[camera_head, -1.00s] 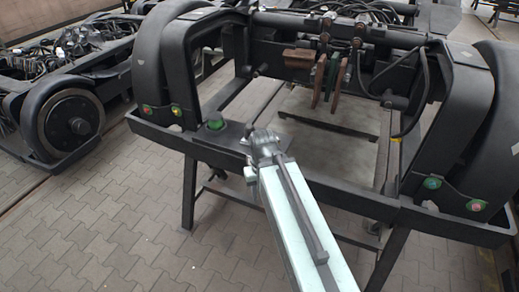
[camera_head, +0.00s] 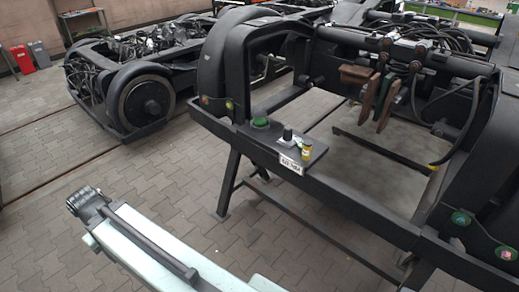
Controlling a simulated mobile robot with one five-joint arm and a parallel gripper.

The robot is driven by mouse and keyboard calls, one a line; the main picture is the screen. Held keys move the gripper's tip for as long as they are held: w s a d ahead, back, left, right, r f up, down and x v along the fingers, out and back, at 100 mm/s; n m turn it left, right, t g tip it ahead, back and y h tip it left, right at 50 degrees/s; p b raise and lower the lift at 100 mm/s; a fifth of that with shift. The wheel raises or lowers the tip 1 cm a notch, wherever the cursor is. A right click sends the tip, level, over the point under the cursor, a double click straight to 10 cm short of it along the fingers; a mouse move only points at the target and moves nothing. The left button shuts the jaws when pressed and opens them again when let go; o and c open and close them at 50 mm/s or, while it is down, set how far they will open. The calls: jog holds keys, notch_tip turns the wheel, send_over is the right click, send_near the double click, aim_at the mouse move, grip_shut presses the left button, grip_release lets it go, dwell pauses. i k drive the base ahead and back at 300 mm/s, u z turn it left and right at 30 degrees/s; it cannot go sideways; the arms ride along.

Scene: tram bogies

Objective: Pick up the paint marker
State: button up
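Several small items stand on a dark flat plate (camera_head: 272,139) at the near corner of the black bogie frame. One is a short yellow item (camera_head: 307,151) with a darker top. Left of it stands a dark upright item (camera_head: 287,136) with a wider base. Either could be the paint marker; they are too small to tell. My gripper (camera_head: 82,202) is at the end of my pale arm, at the lower left over the paved floor, well away from the plate. Its fingers are too small and dark to tell open from shut, and I see nothing clearly held.
A green knob (camera_head: 261,122) sits at the plate's left end, and a white label (camera_head: 291,164) is on its front edge. The black bogie frame (camera_head: 330,200) stands on legs. Another bogie (camera_head: 150,75) is at the back left. The paved floor (camera_head: 110,165) between them is clear.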

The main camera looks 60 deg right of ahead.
aim_at(307, 144)
jog(key=u, duration=0.7)
jog(key=i, duration=3.05)
jog(key=z, duration=3.9)
jog(key=i, duration=1.5)
jog(key=z, duration=0.05)
